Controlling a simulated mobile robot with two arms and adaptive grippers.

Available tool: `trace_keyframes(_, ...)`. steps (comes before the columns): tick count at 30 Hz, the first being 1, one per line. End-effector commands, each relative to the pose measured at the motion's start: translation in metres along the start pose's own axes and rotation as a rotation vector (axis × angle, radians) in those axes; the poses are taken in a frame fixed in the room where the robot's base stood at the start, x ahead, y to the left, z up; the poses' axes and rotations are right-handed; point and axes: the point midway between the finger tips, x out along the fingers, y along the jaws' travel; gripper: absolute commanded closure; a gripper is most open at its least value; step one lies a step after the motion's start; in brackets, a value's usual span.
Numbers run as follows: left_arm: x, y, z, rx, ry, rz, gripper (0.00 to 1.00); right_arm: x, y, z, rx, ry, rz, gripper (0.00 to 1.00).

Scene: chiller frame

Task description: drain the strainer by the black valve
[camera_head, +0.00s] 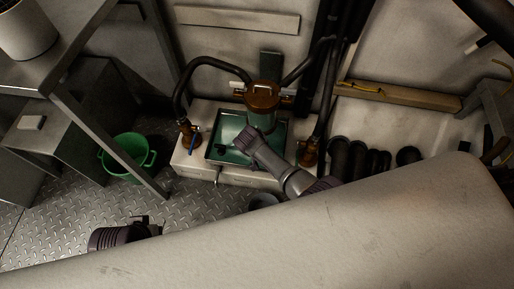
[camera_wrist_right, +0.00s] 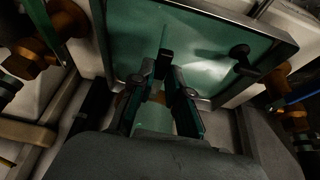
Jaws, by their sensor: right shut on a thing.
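The strainer (camera_head: 263,112) is an upright green cylinder with a copper-brown flanged top, standing at the back of a shallow green tray (camera_head: 218,138). Its green body (camera_wrist_right: 154,120) shows between my fingers in the right wrist view. My right gripper (camera_head: 246,138) reaches over the tray at the strainer's foot. In the wrist view the gripper (camera_wrist_right: 162,85) is shut on a small black part, apparently the black valve's handle (camera_wrist_right: 164,64). Its lower end is hidden by the fingers. My left gripper (camera_head: 146,223) hangs at the lower left over the floor, apart from everything; its fingers are unclear.
A blue-handled valve (camera_head: 193,140) is left of the tray; black hoses run to the strainer. A black knob (camera_wrist_right: 240,53) is on the tray. A green bucket (camera_head: 128,158) stands on the floor near a metal frame. Black pipes (camera_head: 358,158) are at right.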

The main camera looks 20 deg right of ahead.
Motion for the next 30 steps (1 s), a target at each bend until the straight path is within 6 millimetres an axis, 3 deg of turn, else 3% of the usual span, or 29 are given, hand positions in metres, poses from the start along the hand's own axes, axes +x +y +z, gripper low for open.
trace_keyframes(15,-0.0043,-0.0005,-0.001,-0.001,0.005,-0.001,1.0,-0.0022,-0.0073,-0.0007,0.028,0.001,-0.007,1.0)
trace_keyframes(16,-0.0043,-0.0005,-0.0011,-0.001,0.005,-0.001,1.0,-0.0022,-0.0075,-0.0007,0.028,0.001,-0.007,0.82)
trace_keyframes(20,-0.0044,-0.0005,-0.0011,-0.001,0.005,-0.001,1.0,-0.0022,-0.0073,-0.0007,0.026,0.001,-0.006,0.61)
trace_keyframes(30,-0.0032,0.0002,0.0013,0.001,-0.003,0.0,1.0,-0.002,-0.0042,-0.0004,0.023,0.001,0.0,0.59)
